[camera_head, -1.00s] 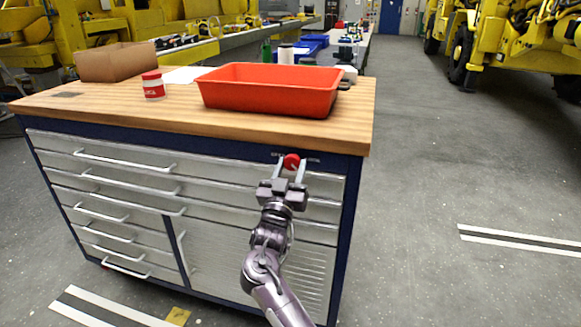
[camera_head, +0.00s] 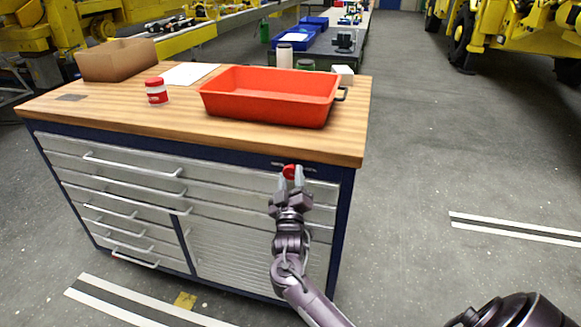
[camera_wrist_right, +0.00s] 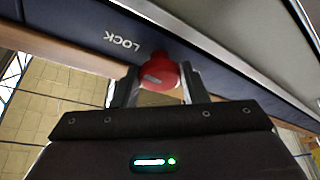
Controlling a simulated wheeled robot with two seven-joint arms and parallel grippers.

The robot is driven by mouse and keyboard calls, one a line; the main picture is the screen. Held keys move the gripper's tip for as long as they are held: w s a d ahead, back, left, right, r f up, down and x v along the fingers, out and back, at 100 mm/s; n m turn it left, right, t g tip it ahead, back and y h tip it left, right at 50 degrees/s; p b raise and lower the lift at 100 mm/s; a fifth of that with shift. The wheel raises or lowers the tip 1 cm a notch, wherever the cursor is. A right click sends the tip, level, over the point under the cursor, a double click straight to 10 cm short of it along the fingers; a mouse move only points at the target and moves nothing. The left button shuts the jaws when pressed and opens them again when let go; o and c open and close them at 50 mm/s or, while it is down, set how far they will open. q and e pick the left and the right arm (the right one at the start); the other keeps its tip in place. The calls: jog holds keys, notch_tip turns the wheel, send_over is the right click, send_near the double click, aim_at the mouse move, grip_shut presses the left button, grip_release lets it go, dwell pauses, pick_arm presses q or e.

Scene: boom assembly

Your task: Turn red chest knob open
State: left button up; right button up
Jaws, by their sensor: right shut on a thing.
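The red knob (camera_head: 290,171) sits on the dark blue top rail of the tool chest (camera_head: 345,225), near its right end. In the right wrist view the knob (camera_wrist_right: 160,73) has a grey mark on its face, and the word LOCK shows on the rail beside it. My right gripper (camera_head: 291,181) reaches up from below and is shut on the knob, with one finger on each side in the wrist view (camera_wrist_right: 157,88). The other label by the knob is too small or hidden to read. My left gripper is not in view.
On the wooden chest top (camera_head: 130,112) stand a red tray (camera_head: 265,112), a red-and-white jar (camera_head: 156,92) and a cardboard box (camera_head: 117,60).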

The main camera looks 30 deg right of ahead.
jog(key=n+y+p, duration=0.1)
jog(key=n+p, duration=0.2)
jog(key=p, duration=0.1)
jog(key=n+y+p, duration=0.1)
jog(key=n+p, duration=0.2)
jog(key=p, duration=0.1)
jog(key=r+n+y+p, duration=0.1)
jog(key=n+p, duration=0.3)
jog(key=shift+s+g+y, duration=0.1)
jog(key=shift+g+y, duration=0.3)
jog(key=shift+f+n+g+p, duration=0.15)
jog(key=shift+n+g+p, duration=0.25)
jog(key=shift+n+p, duration=0.75)
jog(key=o, duration=0.9)
jog(key=shift+o, duration=0.2)
jog(key=shift+s+a+f, duration=0.15)
jog(key=shift+s+a, duration=0.05)
jog(key=shift+s, duration=0.25)
jog(key=v, duration=0.6)
jog(key=shift+s+b, duration=0.35)
jog(key=shift+s, duration=0.05)
